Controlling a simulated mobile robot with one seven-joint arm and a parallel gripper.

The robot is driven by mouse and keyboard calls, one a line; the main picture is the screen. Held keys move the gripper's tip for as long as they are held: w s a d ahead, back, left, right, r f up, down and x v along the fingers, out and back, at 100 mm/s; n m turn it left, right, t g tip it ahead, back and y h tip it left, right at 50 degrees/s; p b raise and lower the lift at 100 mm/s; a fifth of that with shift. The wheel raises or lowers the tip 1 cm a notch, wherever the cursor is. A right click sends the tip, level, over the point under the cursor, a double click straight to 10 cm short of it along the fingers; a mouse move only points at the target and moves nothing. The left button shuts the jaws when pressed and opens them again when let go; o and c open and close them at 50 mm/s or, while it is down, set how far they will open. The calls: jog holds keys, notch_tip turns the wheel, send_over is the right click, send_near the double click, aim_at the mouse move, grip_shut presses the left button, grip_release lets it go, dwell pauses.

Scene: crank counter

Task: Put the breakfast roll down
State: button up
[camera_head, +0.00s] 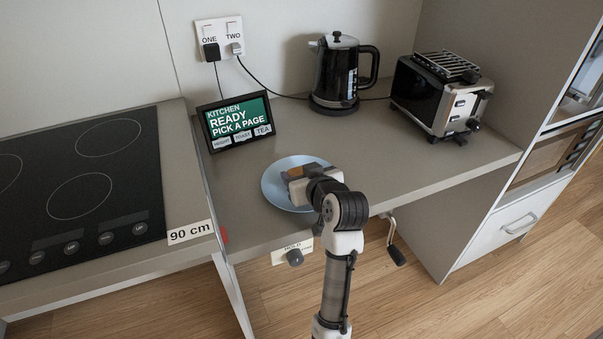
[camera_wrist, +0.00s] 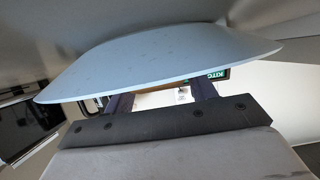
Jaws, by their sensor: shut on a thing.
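The breakfast roll shows as a small brown patch (camera_head: 295,172) over the light blue plate (camera_head: 272,187), mostly hidden by my gripper (camera_head: 300,177). My gripper is shut on the roll, low over the plate. In the wrist view the plate (camera_wrist: 160,55) fills the upper middle, and the dark fingers (camera_wrist: 162,98) reach behind its edge. Only a thin brown sliver of the roll (camera_wrist: 185,93) shows between them. I cannot tell whether the roll touches the plate.
The plate stands near the counter's (camera_head: 430,180) front edge. A tablet screen (camera_head: 236,121) is behind it to the left, a kettle (camera_head: 338,75) and toaster (camera_head: 437,95) behind to the right. A crank handle (camera_head: 396,250) hangs below the edge. A cooktop (camera_head: 80,185) lies left.

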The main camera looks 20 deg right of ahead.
jog(key=o, duration=0.8)
jog(key=shift+c, duration=0.2)
jog(key=shift+r, duration=0.15)
jog(key=v, duration=1.2)
jog(key=shift+d+b, duration=0.1)
jog(key=shift+b, duration=0.25)
